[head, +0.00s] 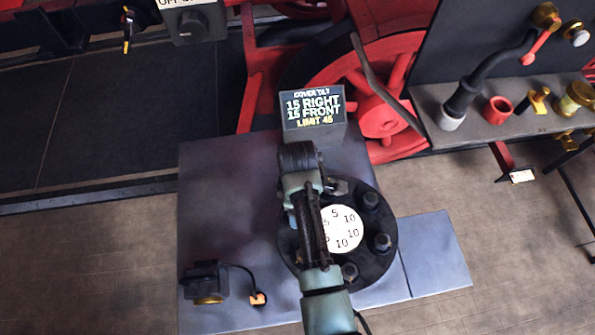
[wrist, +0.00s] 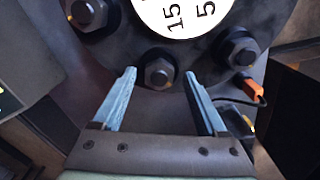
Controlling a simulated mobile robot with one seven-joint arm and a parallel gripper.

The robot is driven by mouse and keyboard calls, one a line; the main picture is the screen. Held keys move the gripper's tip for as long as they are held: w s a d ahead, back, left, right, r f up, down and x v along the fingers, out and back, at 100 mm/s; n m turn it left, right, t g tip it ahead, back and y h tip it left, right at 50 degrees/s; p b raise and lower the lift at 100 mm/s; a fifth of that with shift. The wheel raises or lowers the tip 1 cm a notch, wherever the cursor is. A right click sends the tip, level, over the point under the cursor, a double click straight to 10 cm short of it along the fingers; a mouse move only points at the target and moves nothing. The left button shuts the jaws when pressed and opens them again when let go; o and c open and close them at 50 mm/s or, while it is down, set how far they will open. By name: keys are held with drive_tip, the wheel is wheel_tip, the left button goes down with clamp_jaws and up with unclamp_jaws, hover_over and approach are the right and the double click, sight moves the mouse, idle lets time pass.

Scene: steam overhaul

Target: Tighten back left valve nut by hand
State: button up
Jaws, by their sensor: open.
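A black round valve cover (head: 388,218) has a white number dial (head: 341,229) at its centre and dark hex nuts around its rim. My arm crosses the cover's left side in the head view and hides the nuts there and my gripper. In the wrist view my gripper (wrist: 159,76) is open, its two blue-grey fingertips on either side of a hex nut (wrist: 159,72). Gaps show between the nut and both fingers. Other nuts sit to the upper left (wrist: 88,14) and the right (wrist: 240,48). I cannot tell from the pictures which nut is the back left one.
A small display (head: 314,107) behind the cover reads cover tilt 15 right, 15 front, limit 45. A dark lamp-like device (head: 206,281) with a cable stands at the front left of the grey bench (head: 215,190). A shelf (head: 480,135) with tools is at the back right.

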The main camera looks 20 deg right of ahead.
drive_tip(key=shift+f, duration=0.3)
clamp_jaws()
drive_tip(key=shift+r+m, duration=0.1)
drive_tip(key=shift+m, duration=0.2)
